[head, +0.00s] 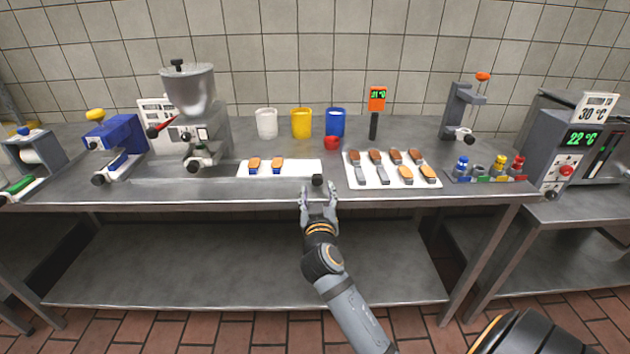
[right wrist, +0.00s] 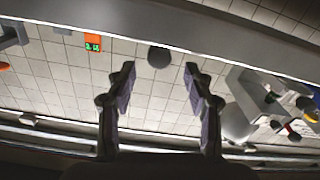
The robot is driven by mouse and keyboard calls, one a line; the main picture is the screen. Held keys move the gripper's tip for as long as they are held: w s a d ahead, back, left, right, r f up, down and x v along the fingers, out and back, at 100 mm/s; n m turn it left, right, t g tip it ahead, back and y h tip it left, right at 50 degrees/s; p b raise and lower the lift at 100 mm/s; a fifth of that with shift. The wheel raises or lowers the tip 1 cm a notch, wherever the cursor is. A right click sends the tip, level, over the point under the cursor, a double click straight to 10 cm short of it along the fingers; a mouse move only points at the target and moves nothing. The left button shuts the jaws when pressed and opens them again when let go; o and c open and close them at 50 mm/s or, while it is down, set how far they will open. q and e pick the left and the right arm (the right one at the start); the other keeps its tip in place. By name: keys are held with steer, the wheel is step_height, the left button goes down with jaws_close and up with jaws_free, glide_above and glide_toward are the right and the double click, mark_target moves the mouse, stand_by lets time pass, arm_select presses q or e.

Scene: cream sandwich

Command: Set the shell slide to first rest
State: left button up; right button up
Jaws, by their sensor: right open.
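A white shell slide (head: 305,168) lies at the middle of the table's front, with two orange-brown shells with blue ends (head: 265,165) on its left part. A dark round knob (head: 318,180) sits at its front right, above the table edge; it also shows in the right wrist view (right wrist: 158,57), between and beyond the fingertips. My right gripper (head: 318,190) is open and empty, just in front of the knob. In the right wrist view its two fingers (right wrist: 158,88) stand apart with nothing between them. Any stop marks on the slide cannot be made out. My left gripper is not in view.
Right of the slide, a white tray (head: 352,181) holds several brown-topped pieces. Behind stand white (head: 266,123), yellow (head: 302,123) and blue (head: 336,122) cups and a red ball-like item (head: 332,143). A hopper machine (head: 190,100) stands left. The lower shelf (head: 200,265) is bare.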

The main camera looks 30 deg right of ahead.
mark_target(317, 182)
steer(key=x, duration=0.5)
steer(key=shift+w+d, duration=0.2)
steer(key=shift+w, duration=0.05)
steer(key=shift+c, duration=0.4)
jaws_close()
